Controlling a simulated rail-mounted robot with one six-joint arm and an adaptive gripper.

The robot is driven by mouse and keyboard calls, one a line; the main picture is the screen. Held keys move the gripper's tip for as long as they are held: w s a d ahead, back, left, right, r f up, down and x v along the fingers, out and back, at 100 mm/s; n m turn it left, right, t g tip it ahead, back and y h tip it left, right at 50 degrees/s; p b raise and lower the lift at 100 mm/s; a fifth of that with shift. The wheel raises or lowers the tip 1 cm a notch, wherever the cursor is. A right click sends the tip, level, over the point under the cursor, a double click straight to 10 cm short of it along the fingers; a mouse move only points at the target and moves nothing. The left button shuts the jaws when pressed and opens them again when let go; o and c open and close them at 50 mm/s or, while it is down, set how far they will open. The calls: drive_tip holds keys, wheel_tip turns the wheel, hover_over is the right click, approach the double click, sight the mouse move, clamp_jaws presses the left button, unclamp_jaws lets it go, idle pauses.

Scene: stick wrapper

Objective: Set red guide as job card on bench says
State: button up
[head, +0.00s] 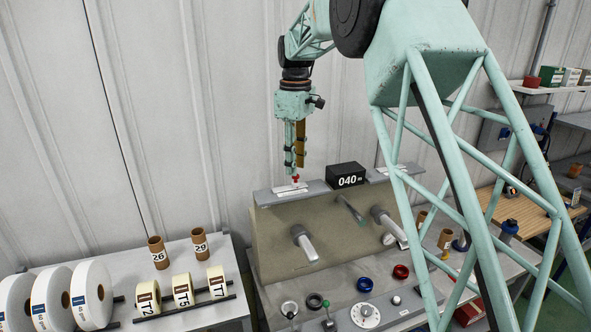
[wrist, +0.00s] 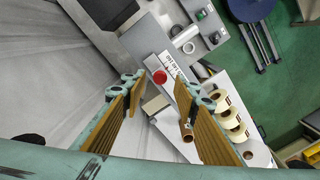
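The red guide (head: 296,179) is a small red piece on a pale strip with marks (head: 290,188), on top of the beige machine (head: 285,235). In the wrist view the guide (wrist: 160,77) looks like a round red cap beside the printed strip (wrist: 173,66); its scale is too small to read. My gripper (head: 295,165) points down just above the guide. The wrist view shows its ribbed fingers (wrist: 157,88) wide apart, with the red cap between their tips and nothing gripped. I cannot make out a job card on the bench.
A black display (head: 347,176) reading 040 stands right of the guide on the machine top. White rolls (head: 90,293), labelled rolls (head: 183,291) and brown cores (head: 157,252) occupy the left table. Coloured rings (head: 364,285) lie in front.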

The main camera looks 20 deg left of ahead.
wheel_tip(320, 180, up, 9)
drive_tip(key=shift+r, duration=0.2)
idle(0.3)
idle(0.4)
drive_tip(key=s+d+r+m+t+b, duration=0.1)
drive_tip(key=s+d+m+b, duration=0.35)
drive_tip(key=s+d, duration=0.9)
drive_tip(key=s+d+r+m+t+b, duration=0.15)
drive_tip(key=s+d+m+b, duration=0.55)
drive_tip(key=d, duration=1.1)
drive_tip(key=s+d+f+m+b, duration=0.1)
drive_tip(key=s+d+f, duration=0.4)
drive_tip(key=s, duration=0.7)
drive_tip(key=s+d+f+m+t+b, duration=0.1)
drive_tip(key=s+d+f+b, duration=0.3)
drive_tip(key=s+f, duration=0.5)
drive_tip(key=s+d+f+m+b, duration=0.2)
drive_tip(key=s+d+f, duration=0.3)
drive_tip(key=s, duration=0.9)
wheel_tip(320, 180, down, 2)
drive_tip(key=shift+s+d+f+m+b, duration=0.25)
drive_tip(key=shift+s+d+m+b, duration=0.15)
drive_tip(key=shift+b, duration=0.3)
